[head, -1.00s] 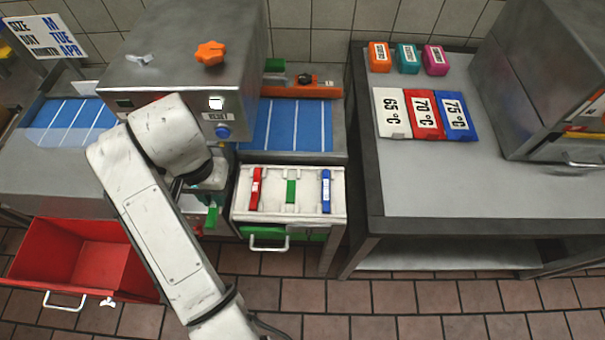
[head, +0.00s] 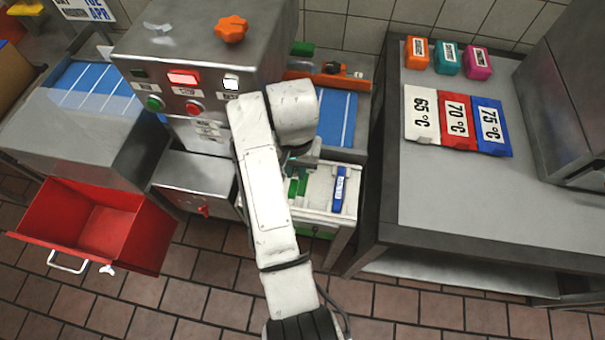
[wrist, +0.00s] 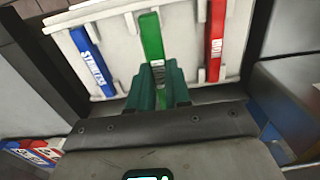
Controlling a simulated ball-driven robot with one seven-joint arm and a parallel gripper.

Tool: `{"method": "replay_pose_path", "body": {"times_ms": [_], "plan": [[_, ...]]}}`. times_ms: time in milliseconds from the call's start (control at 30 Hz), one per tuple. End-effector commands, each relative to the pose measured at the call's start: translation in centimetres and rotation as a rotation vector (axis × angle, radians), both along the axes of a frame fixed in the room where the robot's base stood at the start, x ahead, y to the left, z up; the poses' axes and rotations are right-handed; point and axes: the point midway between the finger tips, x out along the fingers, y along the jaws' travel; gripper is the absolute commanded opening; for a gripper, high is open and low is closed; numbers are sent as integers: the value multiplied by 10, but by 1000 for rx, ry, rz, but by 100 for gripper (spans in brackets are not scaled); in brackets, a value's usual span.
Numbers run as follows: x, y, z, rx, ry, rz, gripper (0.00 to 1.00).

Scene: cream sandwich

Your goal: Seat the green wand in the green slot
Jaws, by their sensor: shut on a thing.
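The green wand (wrist: 151,40) is between the dark green fingers of my gripper (wrist: 158,92), which is shut on it. It points away from my gripper, over the middle of the white tray (wrist: 118,40). The tray's green slot is under or right beside the wand; I cannot tell whether the wand touches it. In the head view my arm partly covers the tray (head: 318,214), and green shows just below my gripper (head: 300,166). A blue wand (wrist: 92,62) and a red wand (wrist: 215,40) lie in the slots on either side.
An open red drawer (head: 105,225) stands at the left. The machine with buttons and an orange knob (head: 231,29) rises behind my arm. A steel table (head: 440,200) with temperature cards (head: 457,122) is at the right.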

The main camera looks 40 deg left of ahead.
Motion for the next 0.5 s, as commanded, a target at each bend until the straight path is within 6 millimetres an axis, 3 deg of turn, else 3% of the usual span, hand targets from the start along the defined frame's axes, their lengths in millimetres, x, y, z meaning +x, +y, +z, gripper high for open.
{"method": "replay_pose_path", "body": {"times_ms": [267, 500], "plan": [[14, -9, -20, -2, 1, -2, 0], [13, -8, -46, 1, 0, -1, 0]]}}
